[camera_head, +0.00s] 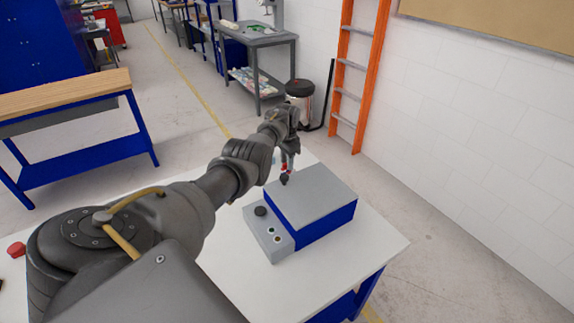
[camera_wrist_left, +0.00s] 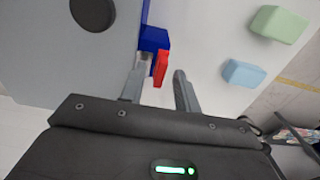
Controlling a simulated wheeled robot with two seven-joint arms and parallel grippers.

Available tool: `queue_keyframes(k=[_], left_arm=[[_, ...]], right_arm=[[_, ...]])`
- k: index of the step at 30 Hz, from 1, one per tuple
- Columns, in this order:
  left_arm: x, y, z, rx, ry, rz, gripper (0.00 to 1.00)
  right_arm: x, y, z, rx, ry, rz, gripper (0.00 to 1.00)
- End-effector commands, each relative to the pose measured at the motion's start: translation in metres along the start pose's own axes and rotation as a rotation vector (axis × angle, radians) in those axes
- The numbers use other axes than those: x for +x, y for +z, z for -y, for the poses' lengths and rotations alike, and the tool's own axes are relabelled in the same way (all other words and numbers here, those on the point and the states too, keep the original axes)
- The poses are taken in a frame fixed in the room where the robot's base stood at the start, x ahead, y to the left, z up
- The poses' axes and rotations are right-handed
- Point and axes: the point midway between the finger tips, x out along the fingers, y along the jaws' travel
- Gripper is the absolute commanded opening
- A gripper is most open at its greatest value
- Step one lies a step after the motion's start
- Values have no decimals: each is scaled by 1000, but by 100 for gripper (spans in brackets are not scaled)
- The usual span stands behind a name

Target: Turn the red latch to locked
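The red latch (camera_wrist_left: 161,68) sits on a blue bracket (camera_wrist_left: 154,39) at the edge of the grey-topped blue box, in the left wrist view. My left gripper (camera_wrist_left: 163,73) is open around the latch, one finger on each side. The latch is close to the left finger, with a clear gap to the right finger; contact cannot be told. In the head view my left gripper (camera_head: 289,161) points down at the far-left side of the box (camera_head: 312,193), and only a bit of red shows there. My right gripper is not in view.
The box stands on a white table (camera_head: 374,236). A control strip (camera_head: 266,238) with a black knob (camera_head: 260,211) and small round buttons adjoins it. A green block (camera_wrist_left: 279,24) and a light blue block (camera_wrist_left: 244,73) lie beyond the gripper. A red round object (camera_head: 16,249) is at far left.

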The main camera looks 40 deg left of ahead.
Motion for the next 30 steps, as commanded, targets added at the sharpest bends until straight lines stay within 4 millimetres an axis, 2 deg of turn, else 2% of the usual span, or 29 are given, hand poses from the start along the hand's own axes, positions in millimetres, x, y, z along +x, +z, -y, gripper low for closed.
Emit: queue_keyframes(k=[3, 8, 15, 23, 30], left_arm=[[0, 0, 0, 0, 0, 0, 32], [0, 0, 0, -1, 0, 0, 30], [0, 0, 0, -1, 0, 0, 0], [0, 0, 0, -8, 0, 0, 0], [0, 0, -1, -88, 0, -1, 0]], right_arm=[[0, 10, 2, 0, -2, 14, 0], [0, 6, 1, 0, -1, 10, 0], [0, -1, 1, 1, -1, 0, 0], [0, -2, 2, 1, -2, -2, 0], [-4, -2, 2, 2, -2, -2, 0]])
